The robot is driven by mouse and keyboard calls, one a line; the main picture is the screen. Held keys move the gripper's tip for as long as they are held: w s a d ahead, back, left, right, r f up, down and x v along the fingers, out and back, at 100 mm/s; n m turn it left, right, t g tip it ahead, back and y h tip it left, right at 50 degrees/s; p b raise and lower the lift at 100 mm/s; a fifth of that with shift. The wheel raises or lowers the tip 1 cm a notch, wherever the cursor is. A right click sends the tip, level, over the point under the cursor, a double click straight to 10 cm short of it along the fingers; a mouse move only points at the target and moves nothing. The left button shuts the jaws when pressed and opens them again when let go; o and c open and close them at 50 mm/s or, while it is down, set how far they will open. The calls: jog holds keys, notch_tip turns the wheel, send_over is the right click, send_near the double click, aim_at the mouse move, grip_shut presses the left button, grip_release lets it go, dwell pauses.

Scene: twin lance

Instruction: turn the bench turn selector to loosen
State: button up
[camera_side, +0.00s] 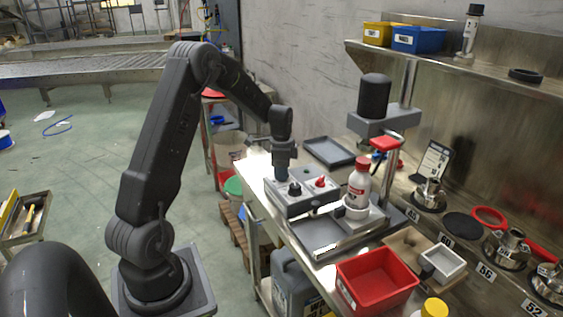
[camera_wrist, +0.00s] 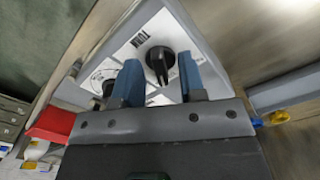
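The turn selector (camera_wrist: 160,62) is a black knob on the light panel of the bench control box (camera_side: 302,201). A label reading TURN (camera_wrist: 139,39) sits beside it in the wrist view. Its pointer setting and any loosen mark are too small to tell. My gripper (camera_wrist: 158,72) has two blue fingers, apart, one on each side of the knob as seen in the wrist view. Contact with it does not show. In the side view my gripper (camera_side: 283,175) points down over the box's left end, and the turn selector there seems hidden behind it.
A second black knob (camera_side: 294,188) and a red knob (camera_side: 320,182) are on the same box. A red bin (camera_side: 376,281) lies nearer.

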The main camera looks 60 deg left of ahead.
notch_tip(320, 180, up, 14)
dwell(0.4)
jog(key=shift+d, duration=0.1)
jog(key=s+d+r+n+t, duration=0.1)
jog(key=d+r, duration=0.2)
jog(key=d, duration=0.2)
jog(key=s+d+r+n, duration=0.1)
jog(key=s+d+r, duration=0.1)
jog(key=d, duration=0.4)
jog(key=s+d+n+t, duration=0.4)
jog(key=s+d, duration=1.2)
jog(key=d, duration=0.1)
jog(key=shift+s+d+f+t, duration=0.15)
jog(key=shift+f+t, duration=0.15)
jog(key=shift+f, duration=0.05)
jog(key=shift+r, duration=0.1)
